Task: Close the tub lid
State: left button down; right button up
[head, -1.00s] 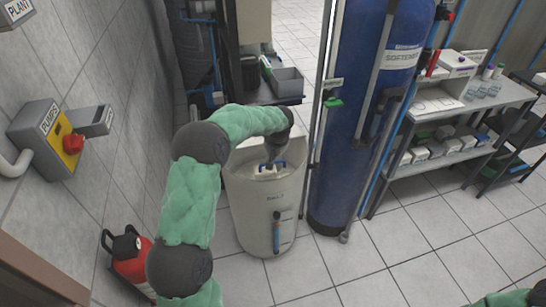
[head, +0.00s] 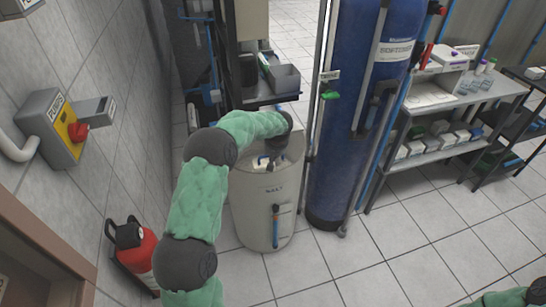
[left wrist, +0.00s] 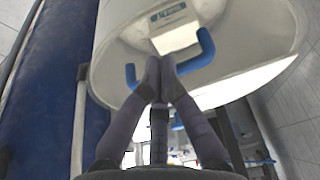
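The pale tub (head: 265,215) marked SALT stands on the tiled floor in the head view. My left gripper (head: 272,160) reaches down at its top, beside a small white and blue part (head: 260,163). In the left wrist view a large white rounded surface (left wrist: 240,25) carries a white label with blue print (left wrist: 170,15) and a blue handle (left wrist: 204,45). My left gripper's fingertips (left wrist: 161,62) are together in front of the handle's middle and hide it. Whether they touch the handle, and the lid's exact angle, I cannot tell. My right gripper is not in view.
A tall blue softener tank (head: 345,110) with pipes stands close right of the tub. A red extinguisher (head: 135,255) and a wall-mounted pump switch box (head: 55,128) are at left. A shelf unit (head: 440,145) is at right. The front floor (head: 400,260) is clear.

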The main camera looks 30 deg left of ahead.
pick_arm(q)
jog(key=shift+r, duration=0.1)
jog(key=v, duration=1.2)
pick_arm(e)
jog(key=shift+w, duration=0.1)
